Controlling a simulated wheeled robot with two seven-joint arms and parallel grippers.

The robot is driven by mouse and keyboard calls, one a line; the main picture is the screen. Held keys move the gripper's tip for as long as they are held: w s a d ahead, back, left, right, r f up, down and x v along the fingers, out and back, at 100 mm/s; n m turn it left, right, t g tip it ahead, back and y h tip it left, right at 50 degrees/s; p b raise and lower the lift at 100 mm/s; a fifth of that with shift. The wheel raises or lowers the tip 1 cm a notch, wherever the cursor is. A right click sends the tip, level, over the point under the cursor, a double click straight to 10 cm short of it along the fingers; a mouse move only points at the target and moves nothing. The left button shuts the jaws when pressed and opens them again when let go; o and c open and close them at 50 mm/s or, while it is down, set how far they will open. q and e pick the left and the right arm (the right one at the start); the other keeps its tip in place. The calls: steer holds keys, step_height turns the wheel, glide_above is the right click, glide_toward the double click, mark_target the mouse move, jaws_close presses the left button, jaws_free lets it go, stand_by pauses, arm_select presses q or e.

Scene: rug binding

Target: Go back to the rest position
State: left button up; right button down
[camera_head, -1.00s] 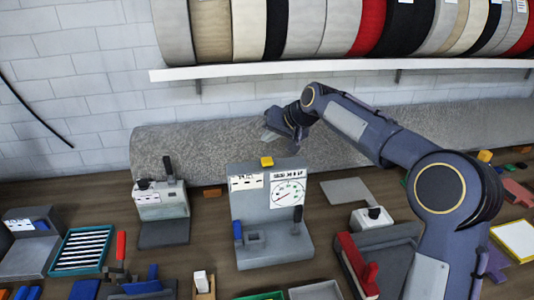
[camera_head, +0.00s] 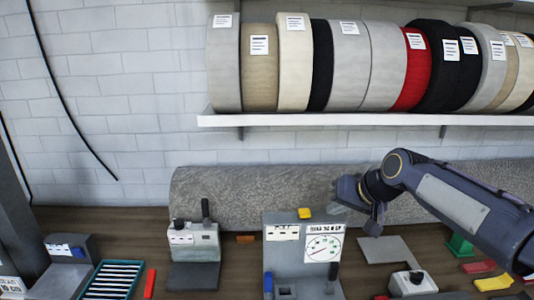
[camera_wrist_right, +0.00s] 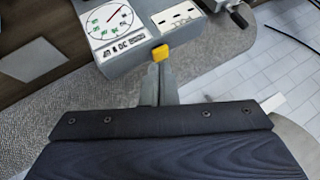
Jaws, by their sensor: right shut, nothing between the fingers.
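My right arm comes in from the right in the head view. Its gripper (camera_head: 372,222) hangs over the back of the bench, in front of the rolled grey carpet, to the right of the grey gauge station (camera_head: 281,258). The right wrist view shows its fingers (camera_wrist_right: 158,84) together and empty. A yellow block (camera_head: 304,213) sits on top of the gauge station; it also shows just beyond the fingertips in the right wrist view (camera_wrist_right: 161,53). I cannot tell whether the fingers touch it. My left gripper is not in view.
The grey carpet roll (camera_head: 240,195) lies along the wall. A white shelf (camera_head: 340,119) with several binding rolls hangs above. A green block (camera_head: 459,246) lies at the right.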

steer(key=s+f, duration=0.5)
steer(key=s, duration=0.5)
steer(key=s+d+f+g+b, duration=0.1)
steer(key=s+f, duration=0.4)
steer(key=s, duration=0.6)
steer(key=s+d+f+b, duration=0.1)
steer(key=s+f, duration=0.4)
steer(key=s, duration=0.6)
steer(key=shift+f+h, duration=0.3)
steer(key=shift+h, duration=0.1)
